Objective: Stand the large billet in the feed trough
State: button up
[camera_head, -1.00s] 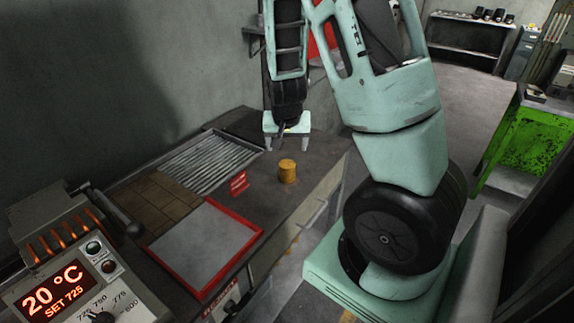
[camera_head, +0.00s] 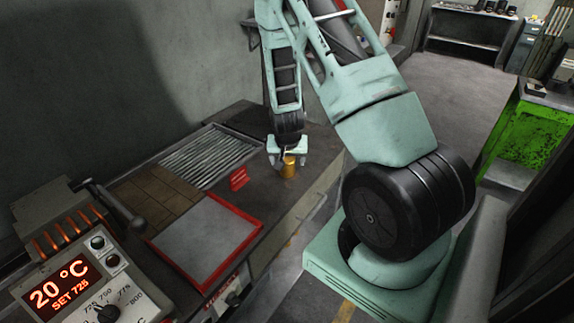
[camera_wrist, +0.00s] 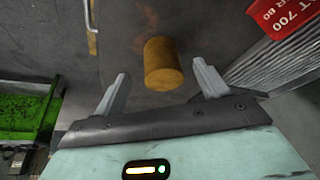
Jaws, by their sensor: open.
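A brass-yellow cylindrical billet (camera_head: 290,167) stands upright on the dark bench top, near its front edge. It is the only billet I can make out on the bench. My gripper (camera_head: 287,159) is open just above and behind it. In the wrist view the billet (camera_wrist: 163,65) lies between the two spread fingers of my gripper (camera_wrist: 161,78), slightly ahead of them, with clear space on both sides. A ribbed metal bed (camera_head: 208,155) is set in the bench to the left; I cannot tell whether it is the feed trough.
A red-rimmed tray (camera_head: 262,226), brown blocks (camera_head: 155,197) and a control box reading 20 °C (camera_head: 62,290) are nearer. A green bench (camera_head: 528,140) stands at the right. The floor between is clear.

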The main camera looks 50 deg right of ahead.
aim_at(287, 160)
jog(key=f, duration=0.1)
jog(key=w+d+f+p, duration=0.1)
jog(key=f+p, duration=0.1)
jog(key=shift+w+d, duration=0.25)
jog(key=shift+d, duration=0.05)
jog(key=shift+w+d+f, duration=0.2)
jog(key=shift+d+f, duration=0.05)
jog(key=shift+f, duration=0.4)
grip_shut()
jog(key=shift+r, duration=0.1)
